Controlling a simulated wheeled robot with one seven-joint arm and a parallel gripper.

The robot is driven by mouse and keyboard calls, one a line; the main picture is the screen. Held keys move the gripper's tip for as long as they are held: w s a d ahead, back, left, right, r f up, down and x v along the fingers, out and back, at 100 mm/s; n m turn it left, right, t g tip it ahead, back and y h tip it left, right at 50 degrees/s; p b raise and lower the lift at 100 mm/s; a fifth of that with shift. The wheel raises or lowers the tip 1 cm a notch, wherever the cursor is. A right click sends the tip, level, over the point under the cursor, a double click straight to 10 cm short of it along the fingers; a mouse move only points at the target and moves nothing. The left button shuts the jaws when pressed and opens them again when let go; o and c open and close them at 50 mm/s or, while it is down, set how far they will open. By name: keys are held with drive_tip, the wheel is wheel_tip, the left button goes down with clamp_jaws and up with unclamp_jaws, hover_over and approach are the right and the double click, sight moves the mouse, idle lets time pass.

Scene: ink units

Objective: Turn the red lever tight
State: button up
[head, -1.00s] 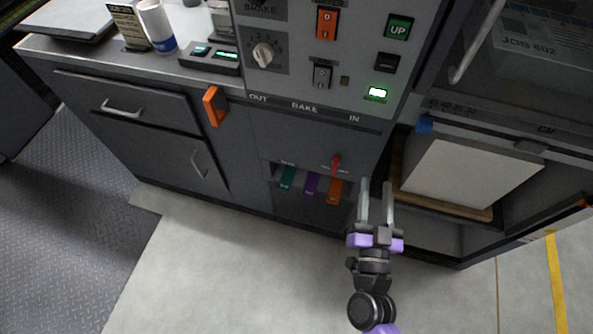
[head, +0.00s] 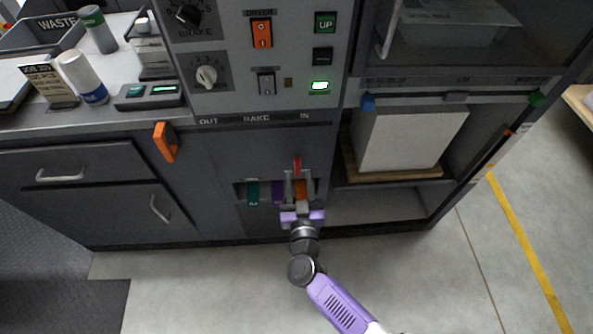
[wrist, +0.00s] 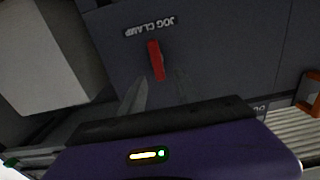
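The red lever (head: 297,165) is on the dark front of the machine, above a recess with coloured cartridges. In the wrist view the red lever (wrist: 156,60) stands nearly upright under an upside-down "JOG CLAMP" label. My gripper (head: 295,177) is just below the lever in the head view. In the wrist view its two fingers (wrist: 158,92) point toward the lever's panel, spread apart with a gap between them. The lever's end lies near that gap. I cannot see contact.
An orange handle (head: 165,142) juts from the cabinet to the left. Green (head: 253,194), purple (head: 278,192) and orange cartridges sit in the recess behind my gripper. A paper stack (head: 410,140) lies on a shelf to the right. The floor in front is clear.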

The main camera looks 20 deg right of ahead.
sight(298, 166)
drive_tip(key=shift+b+x, duration=0.45)
drive_tip(key=shift+x, duration=1.55)
drive_tip(key=shift+d, duration=0.1)
clamp_jaws()
